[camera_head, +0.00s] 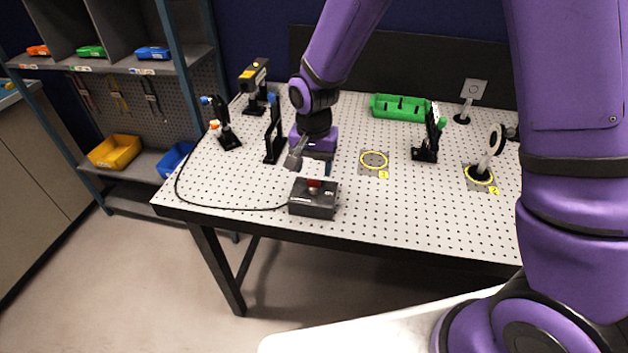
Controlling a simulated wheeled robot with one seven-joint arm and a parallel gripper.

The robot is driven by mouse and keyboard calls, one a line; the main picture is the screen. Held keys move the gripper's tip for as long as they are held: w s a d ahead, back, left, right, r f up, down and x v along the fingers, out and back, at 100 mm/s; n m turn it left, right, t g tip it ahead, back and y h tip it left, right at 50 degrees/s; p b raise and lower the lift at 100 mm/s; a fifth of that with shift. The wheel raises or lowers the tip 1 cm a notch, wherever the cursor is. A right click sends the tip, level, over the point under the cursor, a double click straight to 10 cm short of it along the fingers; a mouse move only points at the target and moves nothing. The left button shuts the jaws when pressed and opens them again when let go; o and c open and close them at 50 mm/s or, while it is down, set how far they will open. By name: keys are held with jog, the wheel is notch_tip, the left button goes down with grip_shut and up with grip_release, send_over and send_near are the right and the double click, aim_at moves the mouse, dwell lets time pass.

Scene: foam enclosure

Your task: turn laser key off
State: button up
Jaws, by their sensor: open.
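The dark control box (312,200) sits near the front edge of the white perforated table (245,215), with a red part and a small knob on its top. A separate laser key is too small to make out. A black cable runs from the box's left side along the table edge toward the back left. My gripper (310,162) is just behind and above the box, pointing down, with its fingers apart and empty. Its fingers look clear of the box, though the exact gap is hard to tell.
Black optic mounts (274,135) stand left of my gripper. A laser-like device (254,85) stands at the back left.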

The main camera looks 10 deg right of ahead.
aim_at(313, 180)
jog(key=shift+f, duration=2.6)
jog(key=shift+c, duration=0.2)
jog(key=c, duration=0.9)
